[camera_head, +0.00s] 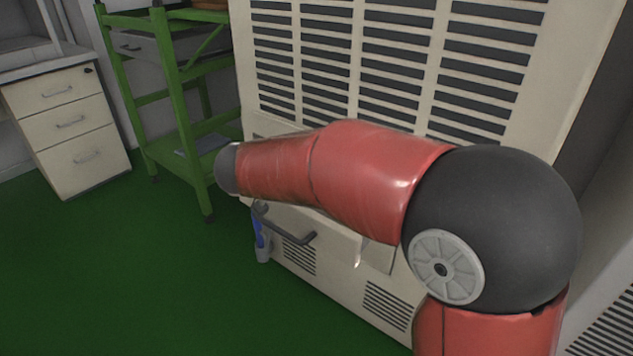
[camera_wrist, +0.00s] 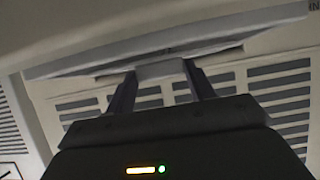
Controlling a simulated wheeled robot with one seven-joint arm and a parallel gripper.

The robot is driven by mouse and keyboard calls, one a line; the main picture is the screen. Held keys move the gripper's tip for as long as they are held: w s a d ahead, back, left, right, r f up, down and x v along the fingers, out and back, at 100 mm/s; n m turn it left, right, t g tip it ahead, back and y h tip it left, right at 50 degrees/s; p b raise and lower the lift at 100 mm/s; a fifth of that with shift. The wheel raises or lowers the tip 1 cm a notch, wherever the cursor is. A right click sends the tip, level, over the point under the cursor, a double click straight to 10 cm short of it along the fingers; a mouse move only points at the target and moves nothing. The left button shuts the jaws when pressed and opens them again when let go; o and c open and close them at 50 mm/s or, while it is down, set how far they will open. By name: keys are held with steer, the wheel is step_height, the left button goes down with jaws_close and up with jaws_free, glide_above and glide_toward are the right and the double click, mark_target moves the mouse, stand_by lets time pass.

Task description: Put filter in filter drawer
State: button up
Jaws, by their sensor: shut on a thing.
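In the wrist view, my gripper (camera_wrist: 161,78) has its two dark fingers shut on the small tab of a wide, light grey flat piece, which looks like the filter (camera_wrist: 150,49). The filter spans most of the picture's width, in front of the louvred panel. In the head view, my red arm reaches across the machine, and my gripper and the filter cannot be made out. The filter drawer (camera_head: 337,243) seems to be the pale box low on the machine, with a dark grey bar handle (camera_head: 296,237). It appears to stand out from the machine; its inside is hidden by my arm.
The pale machine (camera_head: 350,55) has rows of dark louvres and lower vents. A blue and grey item (camera_head: 261,236) shows beside the drawer handle; I cannot tell what it is. A green rack (camera_head: 172,95) and a drawer cabinet (camera_head: 68,130) stand left. The green floor in front is clear.

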steer(key=shift+f, duration=1.15)
steer(key=shift+f, duration=0.15)
steer(key=o, duration=1.1)
steer(key=shift+c, duration=0.2)
steer(key=shift+s+a+r, duration=0.2)
steer(key=shift+r, duration=0.15)
steer(key=p+v, duration=0.1)
steer(key=v, duration=1)
steer(key=shift+s, duration=0.15)
